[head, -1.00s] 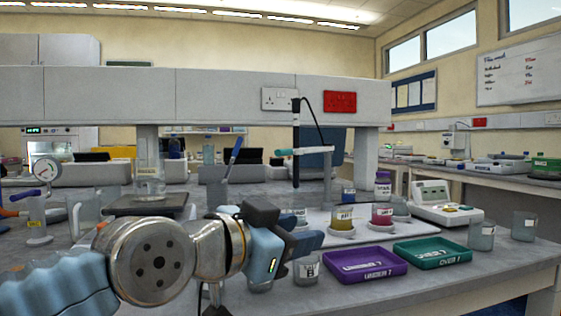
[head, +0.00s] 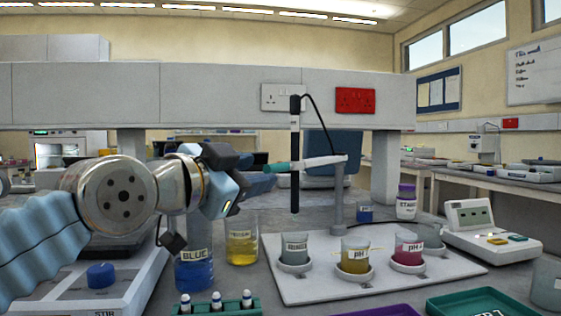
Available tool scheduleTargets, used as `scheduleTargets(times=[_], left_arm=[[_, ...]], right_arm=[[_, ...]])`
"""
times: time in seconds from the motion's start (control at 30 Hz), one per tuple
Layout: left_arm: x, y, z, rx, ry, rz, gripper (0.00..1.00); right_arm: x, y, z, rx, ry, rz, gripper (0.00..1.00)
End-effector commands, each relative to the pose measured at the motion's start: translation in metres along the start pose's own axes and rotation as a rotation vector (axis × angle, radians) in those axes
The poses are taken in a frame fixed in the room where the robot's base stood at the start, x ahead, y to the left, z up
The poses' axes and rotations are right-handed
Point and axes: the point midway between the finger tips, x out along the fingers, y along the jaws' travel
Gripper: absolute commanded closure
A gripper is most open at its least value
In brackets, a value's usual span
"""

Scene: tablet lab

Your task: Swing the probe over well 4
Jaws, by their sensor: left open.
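The probe (head: 295,160) is a dark upright rod with a cable at its top. It hangs from a horizontal swing arm (head: 322,161) on a grey post (head: 338,196). The swing arm has a teal grip end (head: 278,167) on the left. The probe hangs above the grey-filled rinse beaker (head: 294,251). A yellow pH beaker (head: 355,258) and a pink pH beaker (head: 408,250) stand to its right; I cannot tell surely which is well 4. My left gripper (head: 262,180) is open just left of the teal end; contact is unclear. My right gripper is not in view.
The beakers stand on a white plate (head: 300,290). A greyish beaker (head: 430,236) stands behind the pink one. A meter (head: 470,216) is at right. Blue (head: 194,268) and yellow (head: 242,246) beakers, a vial rack (head: 240,307) and trays (head: 478,305) are nearby.

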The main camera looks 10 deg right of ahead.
Motion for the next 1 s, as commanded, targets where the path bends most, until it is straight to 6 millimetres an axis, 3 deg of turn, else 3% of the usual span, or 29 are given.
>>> scheduleTargets(times=[0.1,0.33,0.77,1.0], left_arm=[[0.029,-0.001,-0.002,-0.001,-0.002,0.003,0.57],[0.067,-0.001,-0.001,-0.001,-0.001,0.001,0.57],[0.078,0.0,0.0,-0.001,0.0,0.0,0.57],[0.078,0.0,0.0,-0.001,0.0,0.0,0.93]], right_arm=[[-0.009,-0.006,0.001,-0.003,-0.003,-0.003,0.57],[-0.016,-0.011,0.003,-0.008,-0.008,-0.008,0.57],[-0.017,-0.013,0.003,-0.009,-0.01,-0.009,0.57],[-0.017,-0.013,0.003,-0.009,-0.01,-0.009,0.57]])
